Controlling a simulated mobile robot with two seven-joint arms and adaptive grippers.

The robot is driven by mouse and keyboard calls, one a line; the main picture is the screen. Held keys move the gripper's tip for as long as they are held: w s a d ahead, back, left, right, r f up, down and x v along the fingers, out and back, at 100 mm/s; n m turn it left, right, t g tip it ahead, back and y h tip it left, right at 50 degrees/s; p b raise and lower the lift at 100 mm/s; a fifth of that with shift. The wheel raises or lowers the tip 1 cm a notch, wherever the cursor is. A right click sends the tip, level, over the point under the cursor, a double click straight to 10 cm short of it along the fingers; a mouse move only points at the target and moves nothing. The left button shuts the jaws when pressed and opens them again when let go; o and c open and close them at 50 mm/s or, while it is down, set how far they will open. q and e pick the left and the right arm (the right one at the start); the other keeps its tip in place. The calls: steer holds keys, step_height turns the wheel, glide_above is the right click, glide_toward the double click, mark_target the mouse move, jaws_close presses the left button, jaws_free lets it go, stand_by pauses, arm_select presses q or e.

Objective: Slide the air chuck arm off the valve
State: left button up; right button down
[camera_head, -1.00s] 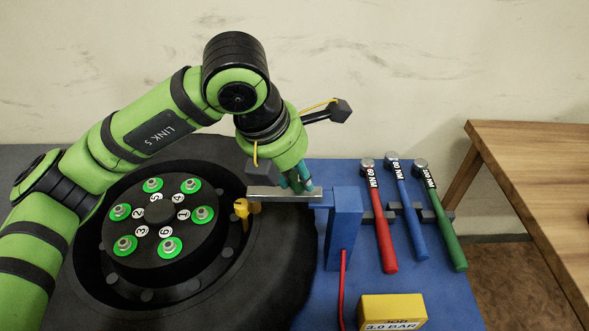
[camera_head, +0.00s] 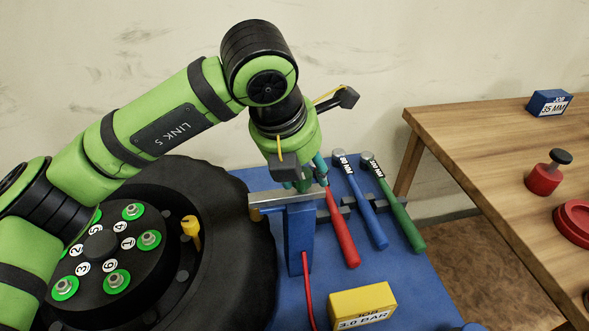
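The air chuck arm (camera_head: 275,197) is a grey bar lying across the top of a blue post (camera_head: 299,245), with a brass-coloured end piece at its left end. The yellow valve (camera_head: 191,231) stands on the wheel to the left, and a clear gap separates it from the bar's end. My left gripper (camera_head: 312,183) is over the right part of the bar, its teal fingers pointing down at it. The fingertips are partly hidden at the bar, so I cannot tell whether they grip it. My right gripper is not in view.
The black wheel (camera_head: 235,290) with numbered nuts fills the lower left. Red (camera_head: 343,237), blue (camera_head: 361,207) and green (camera_head: 397,210) torque wrenches lie in a rack close right of my gripper. A wooden table (camera_head: 470,145) stands at right.

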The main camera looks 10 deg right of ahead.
arm_select(q)
steer(key=shift+d+f, duration=0.1)
steer(key=shift+d, duration=0.1)
steer(key=shift+a, duration=0.15)
steer(key=v, duration=1.2)
